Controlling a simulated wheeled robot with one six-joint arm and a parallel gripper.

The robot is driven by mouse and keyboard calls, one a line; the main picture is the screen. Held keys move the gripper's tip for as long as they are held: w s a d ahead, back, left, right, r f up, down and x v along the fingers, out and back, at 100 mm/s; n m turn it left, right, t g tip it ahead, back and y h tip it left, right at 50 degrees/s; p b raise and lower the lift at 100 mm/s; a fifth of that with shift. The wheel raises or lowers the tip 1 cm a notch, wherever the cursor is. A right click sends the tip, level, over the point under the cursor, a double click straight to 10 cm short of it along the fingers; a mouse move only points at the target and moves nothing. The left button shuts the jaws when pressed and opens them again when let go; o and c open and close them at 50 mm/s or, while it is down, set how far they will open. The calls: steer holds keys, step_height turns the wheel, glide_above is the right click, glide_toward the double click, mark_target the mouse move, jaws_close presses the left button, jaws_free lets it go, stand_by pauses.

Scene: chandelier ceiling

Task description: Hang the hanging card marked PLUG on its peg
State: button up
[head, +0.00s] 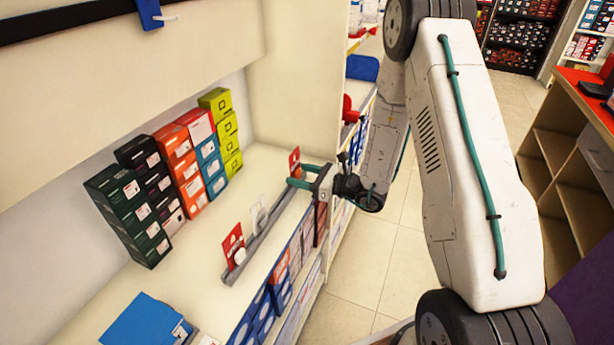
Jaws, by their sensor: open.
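Three cards stand in a row along a grey rail (268,232) on the shelf. A red card with a white round item (233,243) is at the near end, and a white card (259,213) is in the middle. A red card with an orange part (294,158) is at the far end. No lettering is legible, so I cannot tell which is marked PLUG. My gripper (297,176) is open, its teal fingers around or beside the far red card; contact is unclear. A blue bracket with a pale peg (170,18) hangs on a black bar at the top left, with no card on it.
Stacked boxes in dark green (128,215), black, orange, blue and yellow-green (228,133) stand against the shelf's back wall. A blue box (146,322) lies at the near left. The shelf between the boxes and rail is clear. A wooden counter (565,150) is at right.

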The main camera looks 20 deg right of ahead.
steer(key=shift+d, duration=0.1)
steer(key=c, duration=0.3)
steer(key=shift+r, duration=2.25)
steer(key=r+v, duration=0.1)
steer(key=v, duration=0.9)
steer(key=shift+r, duration=0.25)
